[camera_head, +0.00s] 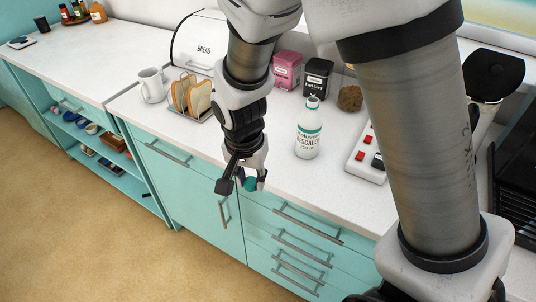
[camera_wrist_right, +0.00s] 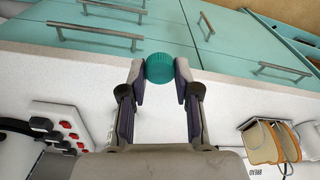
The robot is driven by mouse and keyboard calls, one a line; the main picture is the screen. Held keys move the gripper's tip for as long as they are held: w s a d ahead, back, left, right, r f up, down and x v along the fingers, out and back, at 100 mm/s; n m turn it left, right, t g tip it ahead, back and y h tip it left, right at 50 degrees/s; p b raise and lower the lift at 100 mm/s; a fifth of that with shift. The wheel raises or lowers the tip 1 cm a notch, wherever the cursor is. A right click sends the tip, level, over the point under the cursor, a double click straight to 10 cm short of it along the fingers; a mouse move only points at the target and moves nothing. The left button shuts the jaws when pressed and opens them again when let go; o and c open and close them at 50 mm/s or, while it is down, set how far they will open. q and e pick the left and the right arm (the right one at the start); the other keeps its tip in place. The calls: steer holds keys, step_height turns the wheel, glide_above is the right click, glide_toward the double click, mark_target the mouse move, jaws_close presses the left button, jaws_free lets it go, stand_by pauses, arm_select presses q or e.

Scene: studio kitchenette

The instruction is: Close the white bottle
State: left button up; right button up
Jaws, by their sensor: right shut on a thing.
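The white bottle (camera_head: 308,140) stands upright on the worktop, with a teal band below its neck and a dark-lettered label. Its narrow neck shows no cap on it. My right gripper (camera_head: 247,185) is shut on a teal round cap (camera_wrist_right: 160,68), near the counter's front edge, to the left of the bottle and lower in the head view. The cap sits between the fingertips of the right gripper (camera_wrist_right: 160,75) in the wrist view. My left gripper is not in view.
Pink (camera_head: 287,70) and black (camera_head: 317,74) tins stand behind the bottle. A white strip with red switches (camera_head: 358,158) lies to its right.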

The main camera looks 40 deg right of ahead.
steer(key=w+a+f+n, duration=0.2)
steer(key=w+f+n, duration=0.2)
steer(key=w+n, duration=0.1)
steer(key=w+a+f+n+y, duration=0.1)
steer(key=w+a+f+n, duration=0.1)
steer(key=w+n, duration=0.3)
steer(key=w+f, duration=0.1)
steer(key=w, duration=0.2)
steer(key=shift+w+f+n+t, duration=0.25)
steer(key=shift+f+n+t, duration=0.05)
steer(key=shift+f, duration=0.1)
